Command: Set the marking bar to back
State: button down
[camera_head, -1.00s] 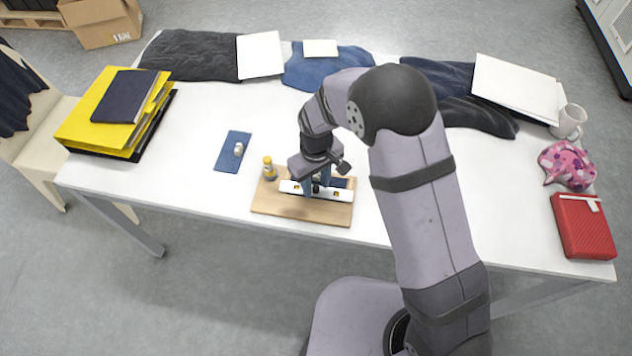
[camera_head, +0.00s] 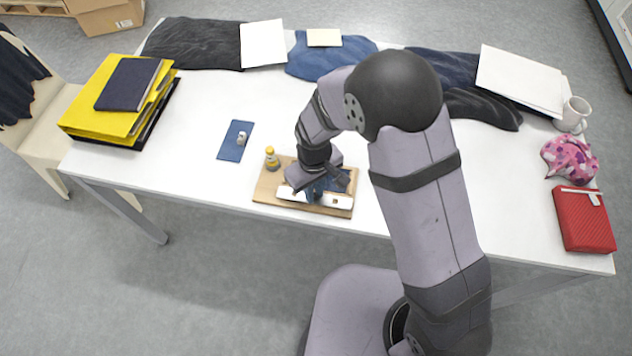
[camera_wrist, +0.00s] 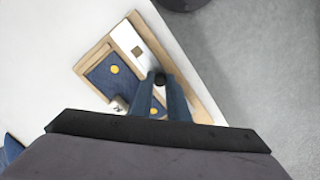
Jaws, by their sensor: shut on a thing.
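The marking bar (camera_head: 341,201) is a long white bar with square windows, lying across the near part of a wooden board (camera_head: 268,190). In the wrist view the bar (camera_wrist: 126,40) has a window showing brown beneath it. My gripper (camera_head: 314,194) is over the bar's middle. In the wrist view its fingers (camera_wrist: 161,84) are shut around a dark knob on the bar. A dark blue cloth (camera_wrist: 101,80) with yellow dots lies on the board beside the bar. My wrist hides part of the bar and cloth.
A small yellow-capped bottle (camera_head: 271,158) stands at the board's far left. A blue pad (camera_head: 232,147) with a small pale item lies to the left. Yellow binders (camera_head: 105,110) are at far left, a red case (camera_head: 584,221) at far right. The table's front edge is close to the board.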

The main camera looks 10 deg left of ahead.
jog(key=c, duration=1.7)
grip_release()
jog(key=shift+r+b, duration=0.65)
jog(key=shift+r, duration=3.05)
jog(key=s+d+f+m+g+h, duration=0.1)
jog(key=s+d+f+g, duration=0.1)
jog(key=s+d, duration=0.45)
jog(key=d+r+m, duration=0.2)
jog(key=d, duration=0.3)
jog(key=s+d+r+m+t, duration=0.1)
jog(key=d+r+m, duration=0.1)
jog(key=d, duration=0.4)
jog(key=s+d+r+m+t+y, duration=0.1)
jog(key=d+r+m, duration=0.2)
jog(key=d, duration=0.3)
jog(key=shift+d+r+m, duration=0.1)
jog(key=shift+d+m, duration=0.15)
jog(key=shift+m, duration=0.25)
